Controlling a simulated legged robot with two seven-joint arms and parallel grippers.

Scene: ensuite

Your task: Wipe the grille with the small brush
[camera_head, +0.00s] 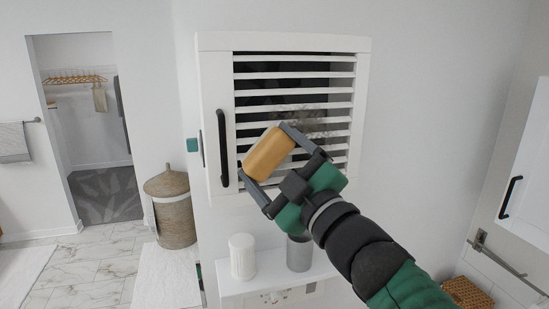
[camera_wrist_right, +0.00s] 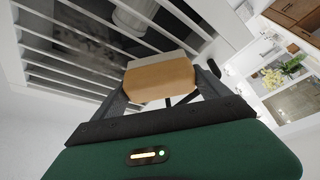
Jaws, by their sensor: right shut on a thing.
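The white slatted grille (camera_head: 295,75) is the front of a wall cabinet, with a long black handle on its left side. A grey, dusty smudge (camera_head: 312,112) shows behind or on the middle slats. My right gripper (camera_head: 273,155) is shut on the small brush (camera_head: 268,153), a tan wooden block, in front of the lower left slats. In the right wrist view the brush (camera_wrist_right: 160,80) sits between the fingers, with a paler layer on its far side towards the slats (camera_wrist_right: 60,60). I cannot tell whether it touches them. My left gripper is not in view.
Below the cabinet, a white shelf (camera_head: 275,284) holds a white ribbed canister (camera_head: 242,256) and a grey cup (camera_head: 299,252). A wicker basket (camera_head: 172,210) stands on the floor at left. A white cabinet door (camera_head: 530,165) with a black handle is at right.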

